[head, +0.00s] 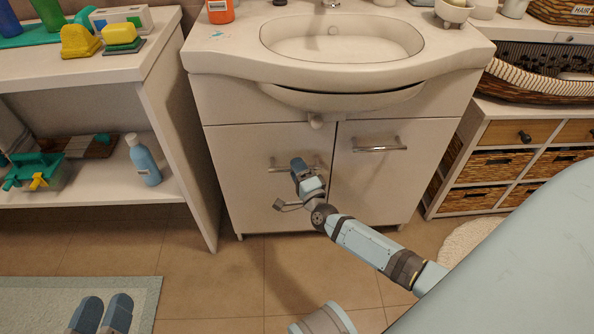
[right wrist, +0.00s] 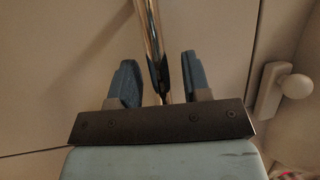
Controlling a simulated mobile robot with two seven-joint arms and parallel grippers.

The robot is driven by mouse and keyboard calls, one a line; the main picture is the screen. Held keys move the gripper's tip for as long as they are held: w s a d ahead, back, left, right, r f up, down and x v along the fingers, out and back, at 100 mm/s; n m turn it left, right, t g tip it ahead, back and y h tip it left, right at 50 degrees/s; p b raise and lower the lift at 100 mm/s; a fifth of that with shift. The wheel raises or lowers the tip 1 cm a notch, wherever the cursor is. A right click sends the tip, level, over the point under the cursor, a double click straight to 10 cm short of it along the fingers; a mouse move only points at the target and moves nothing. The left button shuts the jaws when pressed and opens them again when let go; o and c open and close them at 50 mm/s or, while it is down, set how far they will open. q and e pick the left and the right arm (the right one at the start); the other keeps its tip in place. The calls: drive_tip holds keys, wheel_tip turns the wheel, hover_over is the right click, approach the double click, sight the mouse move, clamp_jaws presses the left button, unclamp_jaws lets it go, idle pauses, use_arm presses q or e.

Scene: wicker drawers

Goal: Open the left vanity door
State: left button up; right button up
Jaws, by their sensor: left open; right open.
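The left vanity door (head: 236,185) is shut, flush with the cabinet front under the sink. Its metal bar handle (head: 275,167) is partly hidden behind my right gripper (head: 301,168). In the right wrist view, the handle bar (right wrist: 152,40) runs down between the two blue fingers of my right gripper (right wrist: 160,82). The fingers stand open on either side of the bar, with a gap on both sides.
The right vanity door (head: 385,185) is shut, with its own bar handle (head: 380,147). A white knob (head: 316,122) sits at the top between the doors; it also shows in the right wrist view (right wrist: 296,86). A shelf unit (head: 165,110) stands left, wicker drawers (head: 500,162) right. Floor before the cabinet is clear.

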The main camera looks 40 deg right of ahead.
use_arm(q)
drive_tip(key=shift+f, duration=0.15)
use_arm(e)
drive_tip(key=shift+w, duration=0.25)
clamp_jaws()
